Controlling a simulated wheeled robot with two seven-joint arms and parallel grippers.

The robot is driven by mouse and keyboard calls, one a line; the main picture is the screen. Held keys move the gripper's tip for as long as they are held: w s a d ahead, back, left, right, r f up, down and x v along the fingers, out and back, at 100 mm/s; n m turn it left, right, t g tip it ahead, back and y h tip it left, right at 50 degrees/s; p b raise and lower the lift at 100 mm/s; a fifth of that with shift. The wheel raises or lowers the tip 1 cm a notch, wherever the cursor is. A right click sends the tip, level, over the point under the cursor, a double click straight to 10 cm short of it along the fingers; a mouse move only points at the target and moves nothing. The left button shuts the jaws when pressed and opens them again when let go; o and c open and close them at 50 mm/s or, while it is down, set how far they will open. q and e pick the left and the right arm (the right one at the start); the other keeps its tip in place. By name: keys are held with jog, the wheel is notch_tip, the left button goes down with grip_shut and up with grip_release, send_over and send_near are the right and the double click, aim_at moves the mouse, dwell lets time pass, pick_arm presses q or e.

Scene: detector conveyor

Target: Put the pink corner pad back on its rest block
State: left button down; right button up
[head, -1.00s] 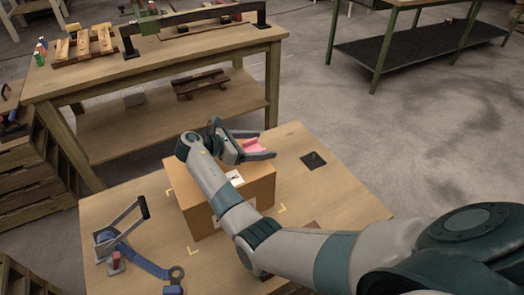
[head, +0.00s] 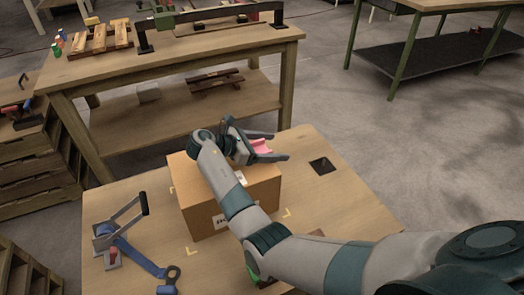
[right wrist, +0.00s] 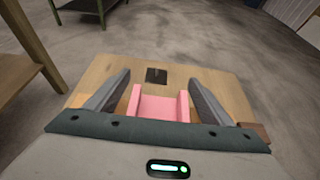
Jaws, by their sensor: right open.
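The pink corner pad (head: 261,147) is at the far right edge of the cardboard box's top. In the right wrist view, the U-shaped pad (right wrist: 158,107) lies between my right gripper's fingers. My right gripper (head: 280,146) is open, with one finger on each side of the pad; small gaps show in the wrist view (right wrist: 159,77). Whether the pad touches the box is hidden. A brown block (head: 317,233), possibly the rest block, is mostly hidden behind my right arm; it also shows at the right in the wrist view (right wrist: 257,131). My left gripper is out of view.
The cardboard box (head: 210,217) stands on the wooden table (head: 345,205) inside yellow corner marks. A dark square (head: 321,166) is at the table's right. A blue lever tool (head: 135,255) lies at the front left. A workbench (head: 190,50) stands behind.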

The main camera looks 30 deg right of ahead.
jog(key=shift+c, duration=0.3)
jog(key=c, duration=1.1)
